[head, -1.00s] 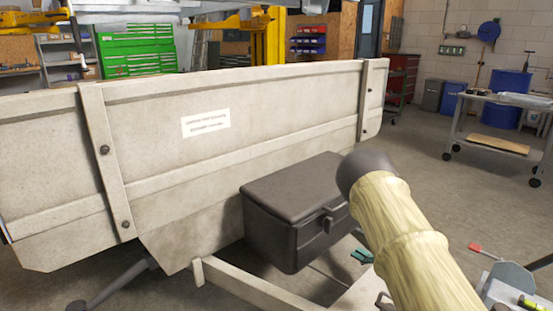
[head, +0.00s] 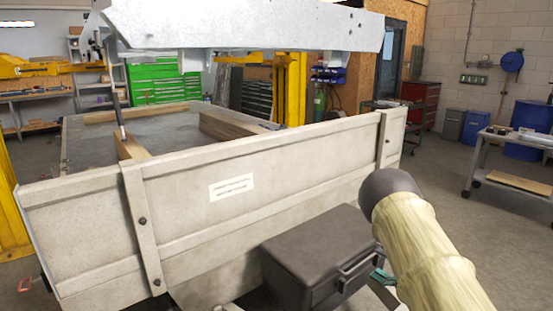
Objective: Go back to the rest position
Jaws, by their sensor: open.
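My arm (head: 431,247), in a cream sleeve with a dark rounded cap, reaches up from the bottom right in the head view. I cannot make out my gripper. The trailer's pale front board (head: 120,230) spans the view, with a small white label (head: 231,187) on it. A dark grey lidded box (head: 318,250) with a front latch sits against the board, just left of my arm. A small teal piece (head: 383,277) shows between the box and my arm; I cannot tell what it is.
Behind the board lie the trailer bed (head: 85,143) and timber (head: 232,128). A pale beam (head: 240,26) crosses above. A wheeled table (head: 508,160) and blue barrel (head: 527,120) stand at right. Open floor (head: 480,230) lies between the trailer and table.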

